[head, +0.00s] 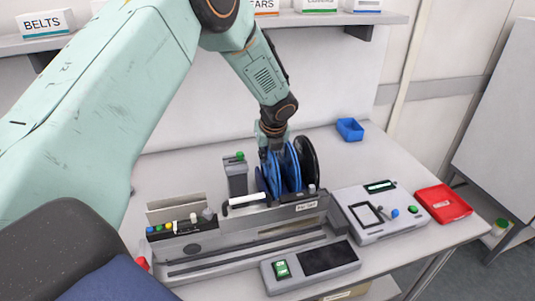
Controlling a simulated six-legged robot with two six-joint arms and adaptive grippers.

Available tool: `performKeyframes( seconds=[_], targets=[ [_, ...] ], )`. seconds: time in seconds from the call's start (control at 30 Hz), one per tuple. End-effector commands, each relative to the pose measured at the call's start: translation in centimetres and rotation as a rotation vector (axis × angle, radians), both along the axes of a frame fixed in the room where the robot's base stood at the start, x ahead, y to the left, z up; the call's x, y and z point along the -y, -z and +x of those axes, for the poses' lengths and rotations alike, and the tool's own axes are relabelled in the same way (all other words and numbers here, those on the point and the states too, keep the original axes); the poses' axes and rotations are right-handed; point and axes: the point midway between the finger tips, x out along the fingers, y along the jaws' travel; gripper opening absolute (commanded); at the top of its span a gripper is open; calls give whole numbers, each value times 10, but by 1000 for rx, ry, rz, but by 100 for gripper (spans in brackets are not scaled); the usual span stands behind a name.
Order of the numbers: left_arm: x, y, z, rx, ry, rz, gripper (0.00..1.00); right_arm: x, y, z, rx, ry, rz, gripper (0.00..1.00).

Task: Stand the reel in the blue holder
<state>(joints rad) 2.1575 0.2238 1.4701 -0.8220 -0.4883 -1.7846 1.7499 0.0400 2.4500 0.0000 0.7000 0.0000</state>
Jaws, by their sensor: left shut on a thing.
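My left gripper (271,146) points down from above at the middle of the bench. It is shut on a blue reel (291,168), whose round flanges stand upright behind the grey feeder unit (307,207). The fingertips and the reel's lower edge are partly hidden, so I cannot tell whether the reel touches what is beneath it. A black reel or disc (308,160) stands upright just to its right. I cannot make out a separate blue holder around the reel. My right gripper is not in view.
A small open blue box (350,129) sits at the back right. A grey control box (379,212) and a red case (443,203) lie to the right. A grey post with a green top (235,176) stands left of the reel. The bench is clear behind the reels.

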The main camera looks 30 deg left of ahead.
Motion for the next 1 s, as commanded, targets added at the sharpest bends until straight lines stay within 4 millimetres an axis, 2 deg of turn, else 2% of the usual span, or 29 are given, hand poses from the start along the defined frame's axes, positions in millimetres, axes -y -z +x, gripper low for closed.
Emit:
performKeyframes(
  seconds=[0.17,0.2,0.5,0.83,1.0],
  targets=[
    [0,2,0,1,0,1,0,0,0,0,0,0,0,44],
    [0,2,0,1,0,0,12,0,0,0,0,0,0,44],
    [0,2,0,1,0,1,38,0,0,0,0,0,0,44],
    [1,0,0,0,0,0,38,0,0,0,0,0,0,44],
    [6,-19,-5,2,2,1,38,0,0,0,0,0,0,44]
  ],
)
